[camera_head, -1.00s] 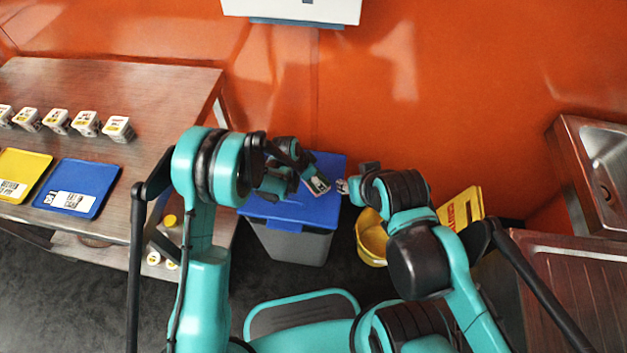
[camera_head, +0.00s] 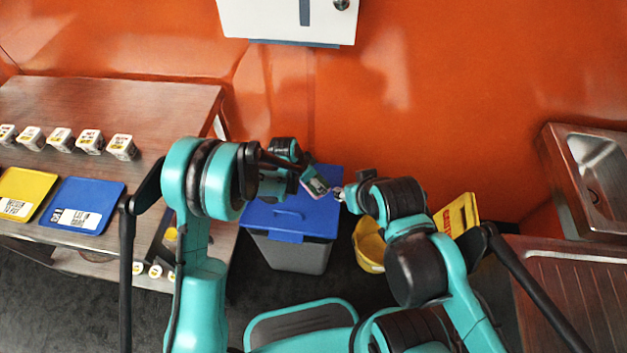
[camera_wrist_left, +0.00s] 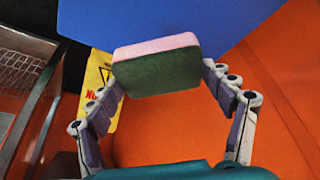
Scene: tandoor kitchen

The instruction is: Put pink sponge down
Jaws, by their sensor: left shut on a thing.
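The sponge (camera_wrist_left: 158,68), pink on one side and dark green on the other, sits between the fingertips of my left gripper (camera_wrist_left: 163,80) in the left wrist view. The gripper is shut on it, one finger at each end. In the head view my left gripper (camera_head: 308,178) is small and holds the sponge over the back of the blue-lidded grey bin (camera_head: 290,258). My right gripper (camera_head: 342,193) is just to the right of it, partly hidden by its own wrist; its jaw opening is too small to make out.
A steel table (camera_head: 150,105) at left holds several small labelled tubs, a yellow tray (camera_head: 25,190) and a blue tray (camera_head: 85,195). A yellow bucket (camera_head: 368,245) and yellow sign (camera_head: 455,215) stand right of the bin. A sink (camera_head: 600,180) is at right.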

